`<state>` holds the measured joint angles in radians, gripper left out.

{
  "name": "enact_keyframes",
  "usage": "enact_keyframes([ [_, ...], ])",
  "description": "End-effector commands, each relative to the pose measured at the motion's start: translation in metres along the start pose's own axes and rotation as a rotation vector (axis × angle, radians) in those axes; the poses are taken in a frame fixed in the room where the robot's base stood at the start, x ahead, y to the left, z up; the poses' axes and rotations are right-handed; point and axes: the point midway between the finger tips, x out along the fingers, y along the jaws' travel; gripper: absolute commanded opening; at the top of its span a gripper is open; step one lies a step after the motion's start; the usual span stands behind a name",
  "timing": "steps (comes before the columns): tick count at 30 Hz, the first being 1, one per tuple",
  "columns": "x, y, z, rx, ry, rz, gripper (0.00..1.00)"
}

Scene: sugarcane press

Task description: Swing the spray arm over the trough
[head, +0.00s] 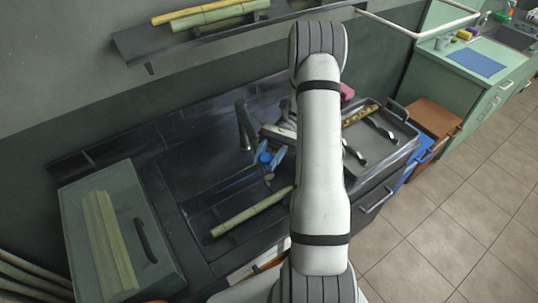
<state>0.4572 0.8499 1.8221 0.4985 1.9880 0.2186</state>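A dark upright post with a bent top (244,124), which looks like the spray arm, stands at the back of the black counter. The dark sunken trough (205,222) lies in front of it, with a green cane stalk (252,212) lying across it. My gripper (271,160) is small and partly hidden behind my own white arm. Blue parts show at its end, just right of the post and over the back of the trough. Whether it touches the post I cannot tell. Its finger opening is too small to make out.
A shelf (140,45) with cane hangs above. Tiled floor is free at right.

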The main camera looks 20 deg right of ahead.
Motion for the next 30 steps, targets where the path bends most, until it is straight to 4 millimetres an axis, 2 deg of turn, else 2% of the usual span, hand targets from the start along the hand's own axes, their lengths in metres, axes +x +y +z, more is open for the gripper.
enact_keyframes([
  [1,0.0,0.0,0.0,0.0,0.0,-0.001,0.4],
  [6,0.0,0.0,0.0,0.0,-0.001,-0.001,0.54],
  [11,0.0,0.0,0.001,0.0,-0.002,-0.001,0.54],
  [16,0.003,-0.001,0.004,-0.007,0.028,0.01,0.4],
  [20,0.013,-0.002,0.015,-0.028,0.121,0.046,0.29],
  [30,0.058,0.003,0.048,-0.164,0.562,0.213,0.01],
])
